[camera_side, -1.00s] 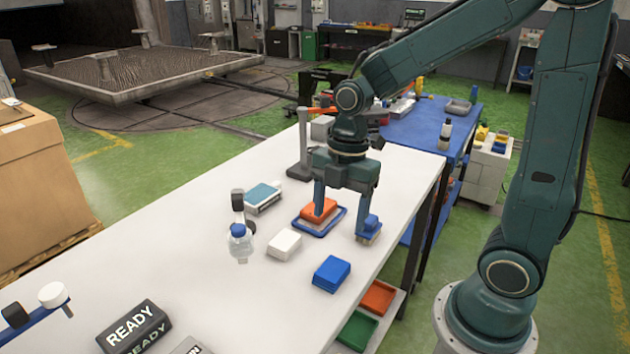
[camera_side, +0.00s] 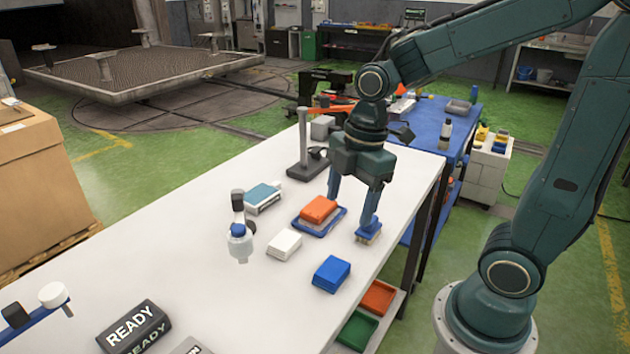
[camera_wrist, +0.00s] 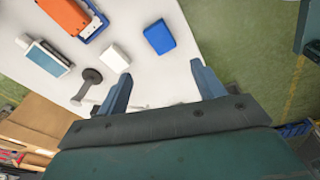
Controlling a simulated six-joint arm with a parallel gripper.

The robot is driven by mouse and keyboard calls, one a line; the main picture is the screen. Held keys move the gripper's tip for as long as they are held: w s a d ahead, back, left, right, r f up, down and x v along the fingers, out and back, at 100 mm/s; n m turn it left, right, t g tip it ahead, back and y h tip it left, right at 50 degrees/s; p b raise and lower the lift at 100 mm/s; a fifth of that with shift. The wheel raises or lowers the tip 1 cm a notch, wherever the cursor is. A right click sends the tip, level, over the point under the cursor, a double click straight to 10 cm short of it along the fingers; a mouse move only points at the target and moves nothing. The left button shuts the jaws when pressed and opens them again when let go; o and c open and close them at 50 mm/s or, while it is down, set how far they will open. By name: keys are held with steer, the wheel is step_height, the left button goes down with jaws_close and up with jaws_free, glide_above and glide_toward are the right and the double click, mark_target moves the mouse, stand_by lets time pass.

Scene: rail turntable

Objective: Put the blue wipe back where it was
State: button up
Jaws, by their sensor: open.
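The blue wipe (camera_side: 331,273) is a folded blue block lying flat on the white bench near its right edge. It also shows in the wrist view (camera_wrist: 159,37), beyond the fingertips. My gripper (camera_side: 350,215) is open and empty, pointing down over the bench behind the wipe, apart from it. In the wrist view my gripper (camera_wrist: 161,70) has its two fingers spread with nothing between them.
An orange wipe (camera_side: 318,209) lies on a blue tray (camera_side: 300,227), beside the fingers. A white block (camera_side: 284,244), a teal-and-white box (camera_side: 262,196) and a bottle (camera_side: 239,245) stand to the left. A READY block (camera_side: 133,326) is at the front. Bench between is clear.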

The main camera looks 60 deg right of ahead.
steer(key=s+r+m+t+h, duration=0.1)
steer(key=s+r+m+t, duration=0.3)
steer(key=m, duration=1)
steer(key=shift+s+d+r, duration=0.4)
steer(key=shift+s+r, duration=1.15)
steer(key=shift+s, duration=0.9)
